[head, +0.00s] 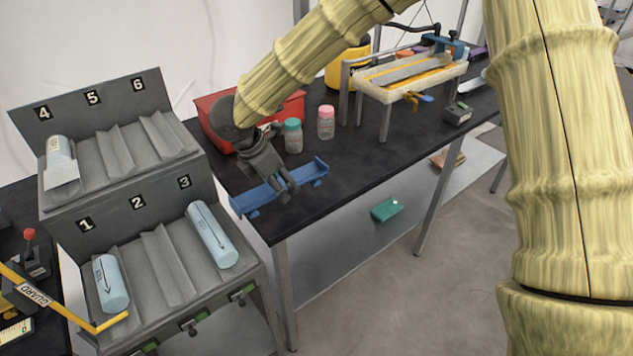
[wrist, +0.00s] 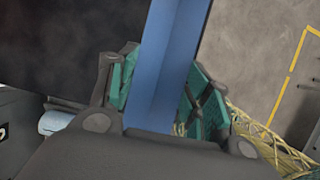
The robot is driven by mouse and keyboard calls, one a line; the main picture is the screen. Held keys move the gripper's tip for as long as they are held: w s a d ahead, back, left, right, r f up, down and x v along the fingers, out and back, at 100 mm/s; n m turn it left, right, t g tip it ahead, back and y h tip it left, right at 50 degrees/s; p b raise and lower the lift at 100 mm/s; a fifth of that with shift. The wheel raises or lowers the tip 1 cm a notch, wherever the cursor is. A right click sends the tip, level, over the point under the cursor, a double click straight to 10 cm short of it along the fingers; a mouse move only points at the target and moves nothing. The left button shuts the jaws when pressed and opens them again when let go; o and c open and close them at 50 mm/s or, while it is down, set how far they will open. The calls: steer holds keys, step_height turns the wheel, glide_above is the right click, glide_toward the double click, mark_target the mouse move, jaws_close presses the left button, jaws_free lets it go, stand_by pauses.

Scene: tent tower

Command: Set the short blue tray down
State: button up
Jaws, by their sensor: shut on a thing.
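The short blue tray (head: 254,199) is a narrow blue trough near the front left corner of the black table (head: 345,170). My gripper (head: 287,191) is shut on the tray near its middle, coming down from above. In the wrist view the blue tray (wrist: 165,60) runs between the two green-padded fingers (wrist: 160,97). The tray looks close to the table top; whether it touches the top cannot be told. Its middle is partly hidden by the fingers.
Left of the table stands a grey numbered rack (head: 150,240) with several pale blue cylinders. Behind my gripper are a red bin (head: 215,105), a teal-lidded jar (head: 293,136) and a pink-lidded jar (head: 326,122). A white-framed stand (head: 410,75) is farther back. The table between is clear.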

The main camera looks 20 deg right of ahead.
mark_target(315, 163)
steer(key=w+d+p, duration=0.1)
steer(key=w+d, duration=0.2)
steer(key=d, duration=0.1)
steer(key=w+d+f+p, duration=0.1)
steer(key=w+d+p, duration=0.1)
steer(key=w+d, duration=0.1)
steer(key=w+d+p, duration=0.1)
steer(key=w+d, duration=0.3)
steer(key=shift+w+d+f+p, duration=0.25)
steer(key=shift+d+f+p, duration=0.05)
steer(key=shift+d, duration=0.05)
steer(key=shift+w+d+f+p, duration=0.1)
steer(key=shift+f+p, duration=0.6)
steer(key=shift+f, duration=1.15)
steer(key=o, duration=1.1)
steer(key=b+v, duration=0.2)
steer(key=v, duration=1)
steer(key=shift+b, duration=0.3)
